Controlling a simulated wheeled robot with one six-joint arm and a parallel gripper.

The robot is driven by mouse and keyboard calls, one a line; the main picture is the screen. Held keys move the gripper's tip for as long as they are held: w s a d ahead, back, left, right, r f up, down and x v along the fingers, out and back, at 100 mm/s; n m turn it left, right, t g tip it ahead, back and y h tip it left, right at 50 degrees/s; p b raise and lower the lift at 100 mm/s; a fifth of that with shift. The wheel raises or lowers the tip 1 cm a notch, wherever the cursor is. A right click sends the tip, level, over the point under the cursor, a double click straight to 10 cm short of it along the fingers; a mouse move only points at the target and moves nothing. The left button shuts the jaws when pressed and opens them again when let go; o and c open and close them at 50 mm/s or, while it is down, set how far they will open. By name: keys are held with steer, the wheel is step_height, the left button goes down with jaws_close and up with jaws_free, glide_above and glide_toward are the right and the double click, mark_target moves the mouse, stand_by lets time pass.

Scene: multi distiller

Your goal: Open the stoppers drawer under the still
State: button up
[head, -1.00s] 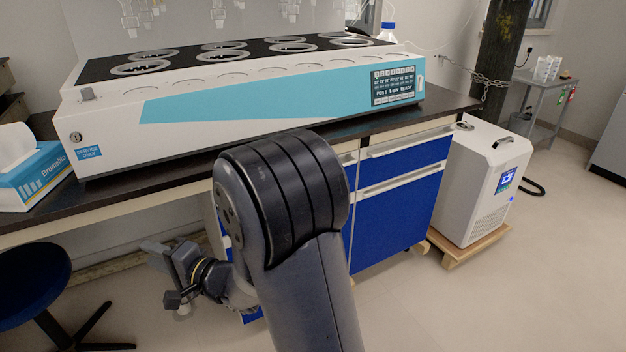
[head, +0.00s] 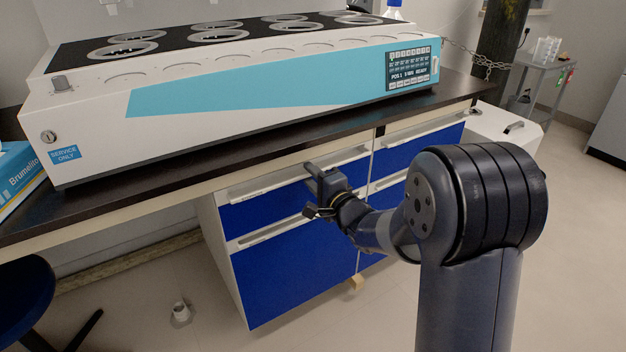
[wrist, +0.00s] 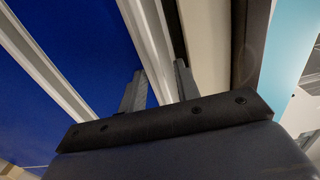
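The drawer under the still's left part has a blue front (head: 262,208) and a long pale handle rail (head: 262,182). It looks shut; its small label is too blurred to read. The still (head: 240,88) stands on the dark bench top above. My gripper (head: 316,172) is at the right part of this rail. In the wrist view, the two fingers of my gripper (wrist: 160,82) stand on either side of the rail (wrist: 146,30). They look open, with little room beside the rail; firm contact cannot be made out.
A taller blue drawer (head: 295,270) lies below. More blue drawers (head: 415,150) are to the right, partly behind my arm. The bench edge (head: 160,180) overhangs above.

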steer(key=shift+c, duration=0.4)
jaws_close()
